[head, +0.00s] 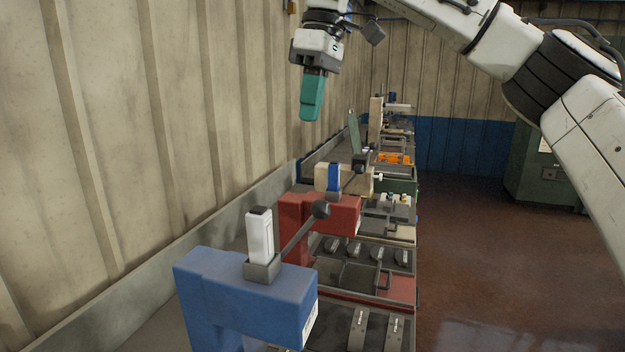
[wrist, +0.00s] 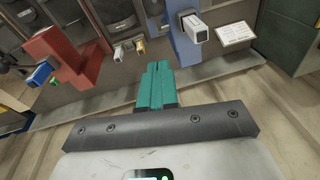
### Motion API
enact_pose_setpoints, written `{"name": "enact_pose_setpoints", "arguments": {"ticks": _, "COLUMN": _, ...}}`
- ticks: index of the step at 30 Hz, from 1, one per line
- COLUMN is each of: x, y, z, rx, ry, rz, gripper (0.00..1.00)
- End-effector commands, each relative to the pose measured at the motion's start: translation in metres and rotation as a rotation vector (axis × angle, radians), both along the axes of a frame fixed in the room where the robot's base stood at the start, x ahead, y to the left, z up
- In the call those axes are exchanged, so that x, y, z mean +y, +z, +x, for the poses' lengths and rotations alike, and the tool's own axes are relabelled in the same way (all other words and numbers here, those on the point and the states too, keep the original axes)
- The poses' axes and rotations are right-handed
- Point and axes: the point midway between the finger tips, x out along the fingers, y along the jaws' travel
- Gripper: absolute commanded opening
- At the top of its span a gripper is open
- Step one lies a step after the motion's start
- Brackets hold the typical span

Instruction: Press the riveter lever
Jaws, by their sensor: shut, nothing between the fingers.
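My gripper (head: 312,97) has green fingers pressed together. It hangs in the air above and behind the riveters, near the wall, and touches nothing. Its shut fingers also show in the wrist view (wrist: 157,85). A blue riveter (head: 235,290) stands nearest in the head view, with a white block on top and a dark lever (head: 298,234) ending in a round knob. A red riveter (head: 318,213) stands behind it, with a blue block on top and a similar lever. In the wrist view, the blue riveter (wrist: 185,40) is right of the fingers and the red riveter (wrist: 62,52) left.
A bench with trays of dark brake shoes (head: 372,325) runs along the ribbed wall (head: 130,120). More fixtures and an orange part (head: 394,159) lie farther back. The brown floor (head: 470,240) to the right is clear. A green cabinet (head: 545,170) stands far right.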

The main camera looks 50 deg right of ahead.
Motion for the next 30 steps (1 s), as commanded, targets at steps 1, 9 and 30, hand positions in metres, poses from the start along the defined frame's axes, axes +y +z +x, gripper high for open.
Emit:
{"name": "enact_pose_setpoints", "arguments": {"ticks": 1, "x": 0.0, "y": -0.004, "z": 0.0, "rx": 0.002, "ry": -0.001, "rz": -0.001, "gripper": 0.0}}
{"name": "enact_pose_setpoints", "arguments": {"ticks": 9, "x": 0.006, "y": -0.048, "z": 0.003, "rx": 0.005, "ry": 0.0, "rz": -0.001, "gripper": 0.0}}
{"name": "enact_pose_setpoints", "arguments": {"ticks": 30, "x": 0.011, "y": -0.126, "z": -0.016, "rx": 0.001, "ry": 0.0, "rz": 0.0, "gripper": 0.0}}
